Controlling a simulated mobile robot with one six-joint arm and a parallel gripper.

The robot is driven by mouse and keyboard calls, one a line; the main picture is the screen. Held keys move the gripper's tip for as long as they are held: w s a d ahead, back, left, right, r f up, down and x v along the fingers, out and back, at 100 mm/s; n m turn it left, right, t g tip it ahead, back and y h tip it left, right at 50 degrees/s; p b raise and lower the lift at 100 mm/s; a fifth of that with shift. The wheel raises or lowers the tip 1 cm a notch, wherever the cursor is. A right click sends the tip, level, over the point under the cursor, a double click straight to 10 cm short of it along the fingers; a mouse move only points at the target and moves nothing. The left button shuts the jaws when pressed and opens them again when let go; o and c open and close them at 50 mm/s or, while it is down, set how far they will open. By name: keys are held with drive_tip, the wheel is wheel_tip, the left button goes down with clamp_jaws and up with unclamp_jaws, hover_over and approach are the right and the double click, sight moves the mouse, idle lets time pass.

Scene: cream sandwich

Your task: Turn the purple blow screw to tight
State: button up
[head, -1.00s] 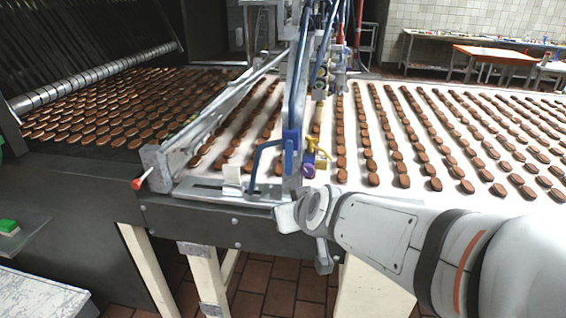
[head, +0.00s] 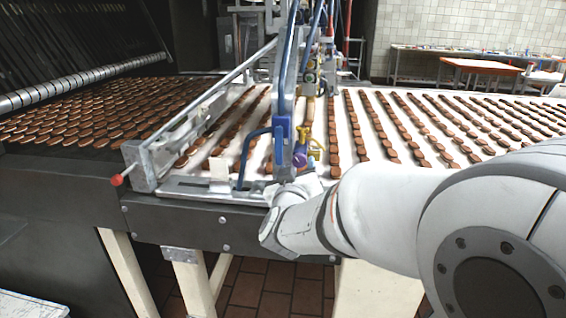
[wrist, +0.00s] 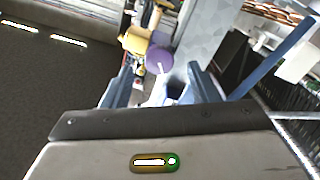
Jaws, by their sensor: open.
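The purple blow screw (head: 300,158) sits low on the upright metal frame over the conveyor, beside yellow fittings (head: 316,150). In the wrist view its round purple knob (wrist: 158,59) lies ahead of my gripper (wrist: 162,84), close to the line between the two fingers. The fingers are apart, with nothing gripped. A pale rod-like part shows between them, just below the knob. In the head view my arm reaches in from the right and its end is just below the screw; the fingertips are hard to make out there. I cannot tell how tight the screw is.
A blue bracket (head: 250,150) and a blue upright piece (head: 283,130) stand left of the screw. The white conveyor (head: 390,140) carries rows of chocolate pieces. A red-tipped lever (head: 117,180) sticks out at the frame's left. The dark table edge runs below my arm.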

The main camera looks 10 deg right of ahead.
sight(298, 162)
drive_tip(key=shift+x, duration=1.5)
drive_tip(key=shift+c, duration=0.3)
drive_tip(key=c, duration=0.9)
drive_tip(key=shift+a, duration=0.1)
